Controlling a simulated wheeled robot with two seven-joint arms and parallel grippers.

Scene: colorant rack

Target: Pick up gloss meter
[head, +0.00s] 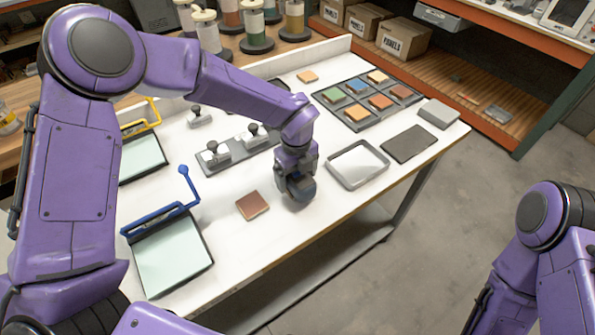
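A plain grey box (438,113), which may be the gloss meter, lies near the right end of the white table, beside a flat dark grey pad (409,144). My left arm reaches over the table from the left. Its gripper (299,190) points down near the front edge, between a brown square tile (252,205) and a shallow grey tray (357,165). The fingers are hidden behind the wrist, so I cannot tell whether they are open or hold anything. My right arm shows at the lower right, off the table; its gripper is out of view.
A rack (368,101) of coloured tiles stands at the back right, with a loose orange tile (307,76) behind it. Blue-handled (170,255) and yellow-handled (142,160) boards lie left. Stamp-like tools sit on a grey holder (241,152).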

